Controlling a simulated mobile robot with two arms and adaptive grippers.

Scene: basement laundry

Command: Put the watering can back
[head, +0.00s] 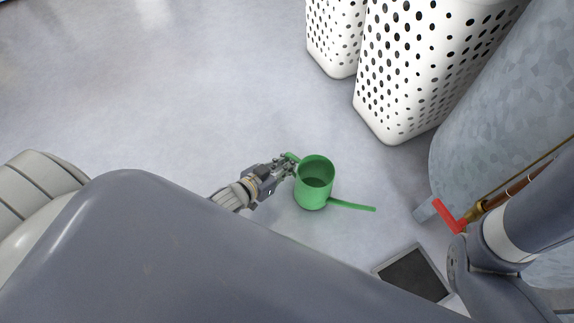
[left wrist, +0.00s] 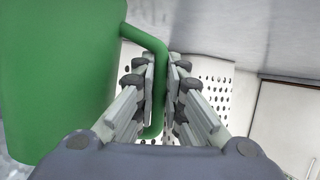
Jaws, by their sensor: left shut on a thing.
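The green watering can (head: 313,188) is in the middle of the head view, upright, with its open top facing up and its spout pointing right. My left gripper (head: 287,165) reaches in from the left and is shut on the can's handle. In the left wrist view the handle (left wrist: 157,90) runs between the two fingers, and the green body (left wrist: 60,70) fills the left side. I cannot tell whether the can touches the floor. My right gripper is not in view.
White perforated laundry baskets (head: 405,75) stand at the back right. A grey metal tank (head: 490,120) with a red-handled valve (head: 449,215) is at the right. A dark framed panel (head: 414,274) lies on the floor near it. The grey floor (head: 170,90) at the left is clear.

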